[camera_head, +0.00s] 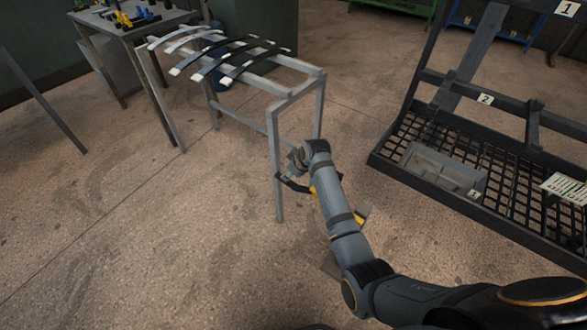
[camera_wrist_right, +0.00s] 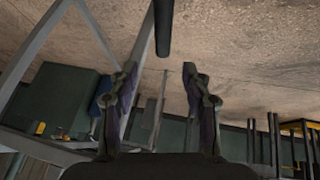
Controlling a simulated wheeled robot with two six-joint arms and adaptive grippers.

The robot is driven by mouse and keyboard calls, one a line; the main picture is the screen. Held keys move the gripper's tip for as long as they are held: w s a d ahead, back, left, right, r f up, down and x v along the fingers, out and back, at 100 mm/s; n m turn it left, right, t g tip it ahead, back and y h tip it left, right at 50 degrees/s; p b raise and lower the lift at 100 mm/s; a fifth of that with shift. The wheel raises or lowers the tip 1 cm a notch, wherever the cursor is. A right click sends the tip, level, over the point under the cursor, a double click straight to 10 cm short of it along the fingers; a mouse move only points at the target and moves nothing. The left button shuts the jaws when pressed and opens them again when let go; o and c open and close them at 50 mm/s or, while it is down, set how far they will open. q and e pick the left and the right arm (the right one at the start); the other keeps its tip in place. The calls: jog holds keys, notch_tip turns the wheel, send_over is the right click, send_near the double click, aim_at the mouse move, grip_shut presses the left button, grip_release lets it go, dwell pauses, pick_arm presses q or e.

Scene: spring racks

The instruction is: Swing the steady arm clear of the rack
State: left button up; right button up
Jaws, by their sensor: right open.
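The black rack (camera_head: 432,118) stands at the right in the head view, with number plates and a mesh base. A dark slanted bar (camera_head: 470,58) crosses its upper part; I cannot tell whether it is the steady arm. My right gripper (camera_head: 291,178) is left of the rack, close to a leg of the grey metal stand, partly hidden by my arm. In the right wrist view the gripper (camera_wrist_right: 160,74) is open with nothing between its fingers. A dark rod end (camera_wrist_right: 163,28) shows above the fingertips; I cannot tell what it belongs to. My left gripper is out of view.
The grey stand (camera_head: 297,92) carries several curved black and white strips (camera_head: 232,58). A table (camera_head: 130,30) with small blue and yellow parts is at the back left. A clear bin (camera_head: 440,170) sits on the rack's mesh.

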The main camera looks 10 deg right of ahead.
jog(key=v, duration=0.2)
jog(key=shift+s+d+r, duration=0.1)
jog(key=shift+s+r, duration=0.1)
jog(key=shift+r, duration=0.1)
jog(key=shift+c, duration=0.2)
